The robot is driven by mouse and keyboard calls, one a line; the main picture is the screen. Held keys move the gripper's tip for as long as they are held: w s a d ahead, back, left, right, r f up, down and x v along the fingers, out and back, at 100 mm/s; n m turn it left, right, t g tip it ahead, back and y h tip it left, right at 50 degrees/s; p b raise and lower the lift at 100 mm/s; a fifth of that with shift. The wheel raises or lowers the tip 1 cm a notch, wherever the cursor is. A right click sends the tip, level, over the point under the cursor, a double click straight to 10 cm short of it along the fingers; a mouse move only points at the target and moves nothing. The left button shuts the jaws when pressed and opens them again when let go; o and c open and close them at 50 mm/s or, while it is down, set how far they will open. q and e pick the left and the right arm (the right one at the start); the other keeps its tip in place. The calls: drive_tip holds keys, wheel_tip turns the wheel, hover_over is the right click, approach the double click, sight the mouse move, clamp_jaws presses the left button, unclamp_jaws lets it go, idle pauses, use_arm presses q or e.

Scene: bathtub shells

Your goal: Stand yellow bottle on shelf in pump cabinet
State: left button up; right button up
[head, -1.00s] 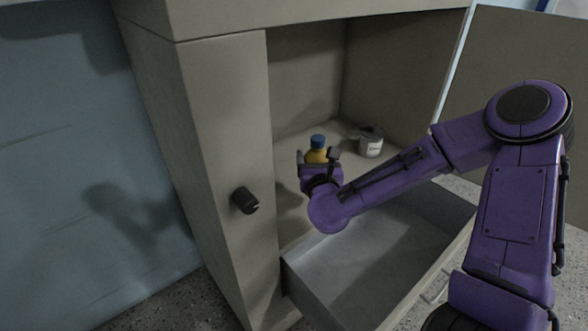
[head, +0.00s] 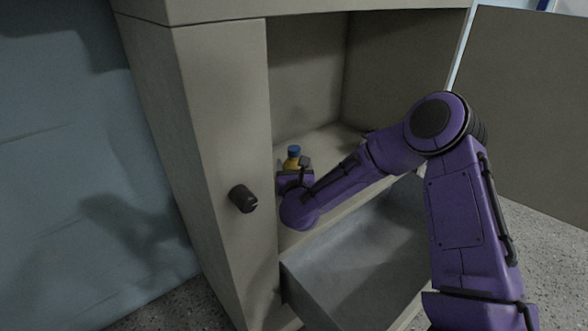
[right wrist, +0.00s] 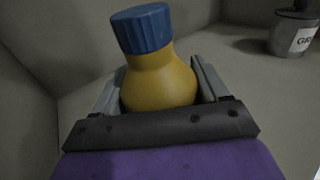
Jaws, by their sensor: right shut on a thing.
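The yellow bottle (head: 292,162) with a blue cap is inside the open cabinet, near the left side of the shelf (head: 325,140). My right gripper (head: 295,175) is shut around it. In the right wrist view the bottle (right wrist: 160,80) stands between the two fingers (right wrist: 162,88), cap up and slightly tilted. Its lower part is hidden by my gripper, so I cannot tell whether it touches the shelf. My left gripper is not in view.
A light labelled pot (right wrist: 293,35) stands on the shelf to the right; my arm mostly hides it in the head view. An open drawer (head: 350,260) juts out below the shelf. A dark knob (head: 243,198) sits on the cabinet's left front panel.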

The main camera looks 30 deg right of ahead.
drive_tip(key=shift+s, duration=0.1)
drive_tip(key=o, duration=1.8)
drive_tip(key=shift+c, duration=0.2)
drive_tip(key=shift+r, duration=0.2)
drive_tip(key=v, duration=1.2)
drive_tip(key=shift+f+p, duration=0.15)
drive_tip(key=shift+p, duration=0.2)
